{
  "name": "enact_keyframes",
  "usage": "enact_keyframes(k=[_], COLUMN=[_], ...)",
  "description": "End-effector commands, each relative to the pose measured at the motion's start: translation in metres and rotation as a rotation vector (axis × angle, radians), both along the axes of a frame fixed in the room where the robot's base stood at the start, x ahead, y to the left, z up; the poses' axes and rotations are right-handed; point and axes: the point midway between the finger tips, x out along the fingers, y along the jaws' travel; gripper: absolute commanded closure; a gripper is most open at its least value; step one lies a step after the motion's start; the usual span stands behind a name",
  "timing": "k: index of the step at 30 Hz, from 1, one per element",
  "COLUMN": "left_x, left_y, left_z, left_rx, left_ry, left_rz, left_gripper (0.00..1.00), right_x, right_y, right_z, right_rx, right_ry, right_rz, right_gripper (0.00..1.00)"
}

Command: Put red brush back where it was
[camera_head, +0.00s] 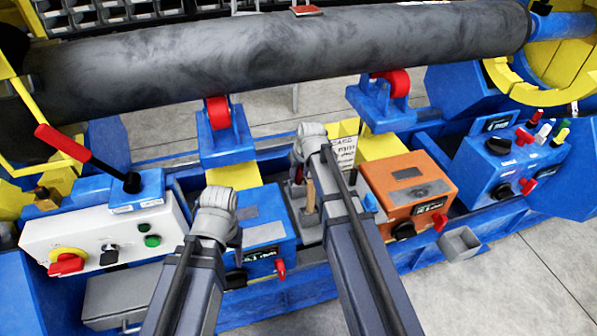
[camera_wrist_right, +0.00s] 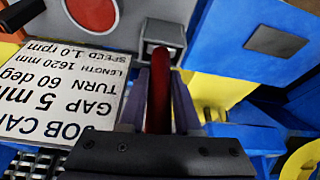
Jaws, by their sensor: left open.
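In the right wrist view the red brush (camera_wrist_right: 158,90) stands between the two fingers of my right gripper (camera_wrist_right: 160,105), which is shut on it. The brush's far end overlaps a small square grey holder (camera_wrist_right: 160,38) in the picture. I cannot tell whether it is inside it. In the head view my right gripper (camera_head: 311,140) is beside the job card (camera_head: 343,152), its fingers hidden by my wrist. My left gripper (camera_head: 217,205) is open over the left blue box (camera_head: 265,215). Its fingertips are mostly hidden, and I see nothing held.
A tan-handled tool (camera_head: 310,192) stands between the blue box and an orange box (camera_head: 408,185). A white control panel (camera_head: 105,245) is at left. A grey roll (camera_head: 270,55) spans the back. An empty grey cup (camera_head: 460,243) is at right. Grey floor is free at lower right.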

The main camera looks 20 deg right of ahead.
Motion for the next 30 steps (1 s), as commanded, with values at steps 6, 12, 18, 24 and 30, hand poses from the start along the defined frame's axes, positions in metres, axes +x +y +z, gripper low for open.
enact_keyframes(k=[6, 12, 18, 24, 30], left_x=[0.0, 0.0, 0.0, 0.0, 0.0], left_y=[0.0, 0.0, 0.0, 0.0, 0.0], left_z=[0.0, 0.0, 0.004, 0.018, 0.044], left_rx=[0.0, 0.0, 0.0, 0.0, 0.0], left_ry=[0.0, 0.0, 0.0, 0.0, 0.0], left_rz=[0.0, 0.0, 0.0, 0.0, 0.0], left_gripper=[0.4, 0.4, 0.4, 0.4, 0.4], right_x=[0.0, 0.0, 0.0, -0.005, -0.014], right_y=[0.0, 0.0, 0.0, -0.001, -0.002], right_z=[0.0, 0.0, 0.004, 0.018, 0.044], right_rx=[0.0, 0.0, 0.0, 0.0, 0.0], right_ry=[0.0, 0.0, 0.0, 0.0, 0.0], right_rz=[0.0, 0.0, 0.0, 0.0, 0.0], right_gripper=[0.43, 0.4, 0.4, 0.4, 0.4])
